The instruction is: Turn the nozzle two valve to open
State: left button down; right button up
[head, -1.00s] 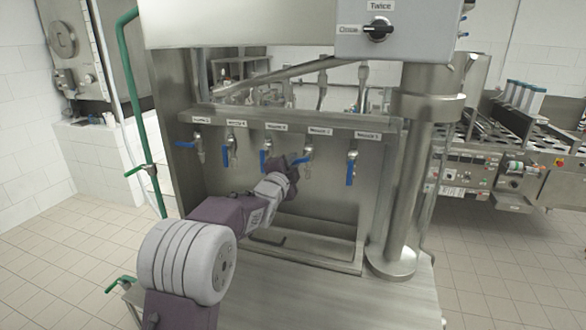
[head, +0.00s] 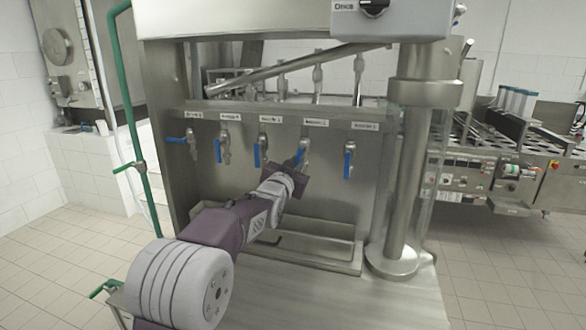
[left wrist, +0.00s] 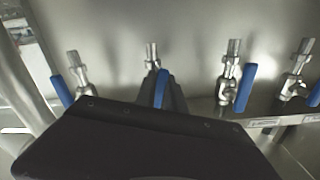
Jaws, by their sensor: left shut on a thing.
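The nozzle two valve (head: 305,146) is the second from the right in the row on the steel panel, below its label. Its blue handle (head: 299,157) hangs downward with a slight tilt, its lower end partly hidden by my gripper. My left gripper (head: 297,168) reaches up to this handle from below and left. In the left wrist view the blue handle (left wrist: 161,88) stands between the dark fingers (left wrist: 168,93), and the gripper is shut on it. The dark gripper body hides the lower part of that view. My right gripper is not in view.
Other blue-handled valves flank it: nozzle one (head: 349,160) to the right, nozzle three (head: 259,153) to the left. The leftmost handle (head: 176,140) points left. A steel tray (head: 330,252) lies below, and a thick column (head: 402,190) stands at the right.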

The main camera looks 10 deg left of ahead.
pick_arm(q)
jog(key=shift+d+f+n+b, duration=0.1)
jog(key=shift+d+n+b, duration=0.2)
jog(key=shift+n, duration=0.5)
jog(key=shift+d+f+n+b, duration=0.1)
jog(key=shift+d+n+b, duration=0.15)
jog(key=shift+n, duration=0.55)
jog(key=c, duration=1.4)
grip_release()
jog(key=shift+w, duration=0.1)
jog(key=shift+c, duration=0.2)
jog(key=s+b, duration=0.2)
jog(key=s, duration=0.7)
jog(key=shift+b, duration=0.4)
jog(key=shift+a, duration=0.1)
